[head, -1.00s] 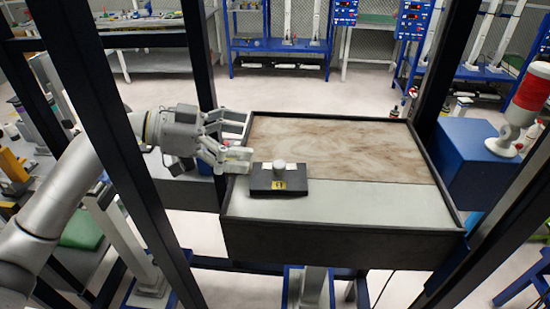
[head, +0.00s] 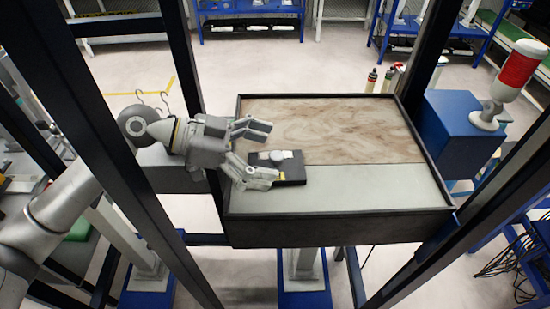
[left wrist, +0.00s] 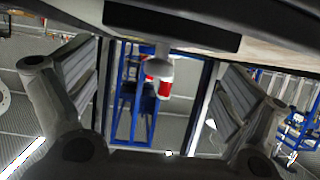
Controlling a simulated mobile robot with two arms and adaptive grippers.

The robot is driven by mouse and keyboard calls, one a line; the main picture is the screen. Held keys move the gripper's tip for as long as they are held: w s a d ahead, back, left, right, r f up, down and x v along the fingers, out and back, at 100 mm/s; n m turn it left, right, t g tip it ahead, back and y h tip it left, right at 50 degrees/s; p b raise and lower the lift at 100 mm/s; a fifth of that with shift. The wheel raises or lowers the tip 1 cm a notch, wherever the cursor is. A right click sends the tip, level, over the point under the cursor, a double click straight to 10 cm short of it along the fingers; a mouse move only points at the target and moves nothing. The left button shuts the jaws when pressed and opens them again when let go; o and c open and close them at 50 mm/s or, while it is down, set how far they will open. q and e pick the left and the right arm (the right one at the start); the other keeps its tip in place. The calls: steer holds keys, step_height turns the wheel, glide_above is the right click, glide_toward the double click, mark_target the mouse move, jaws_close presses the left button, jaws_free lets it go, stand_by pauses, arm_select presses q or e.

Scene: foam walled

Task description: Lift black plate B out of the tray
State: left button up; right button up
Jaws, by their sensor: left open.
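The black plate (head: 293,172) is a flat dark slab with a short grey knob (head: 281,155) on top. It lies in the left part of the tray (head: 340,229), where the wood-look panel meets the grey panel. My left gripper (head: 272,152) is open, with its fingertips pointing right at the plate's left side. The lower finger hides part of the plate's front left. In the left wrist view, which appears upside down, the dark plate (left wrist: 170,22) crosses the top and the knob shows between the spread fingers. Contact cannot be told. My right gripper is not in view.
The tray has a raised dark rim, and its right side is empty. Dark posts (head: 180,55) stand left and right of the tray. A blue box (head: 460,130) with a red and white beacon (head: 515,75) stands to the right.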

arm_select(q)
steer(key=shift+s+d+f, duration=0.1)
steer(key=shift+d+f, duration=0.1)
steer(key=shift+d, duration=0.9)
steer(key=shift+d+f, duration=0.1)
steer(key=shift+f, duration=0.05)
steer(key=shift+a, duration=0.2)
steer(key=shift+d, duration=0.1)
steer(key=c, duration=1.9)
steer(key=shift+c, duration=0.2)
steer(key=shift+w, duration=0.2)
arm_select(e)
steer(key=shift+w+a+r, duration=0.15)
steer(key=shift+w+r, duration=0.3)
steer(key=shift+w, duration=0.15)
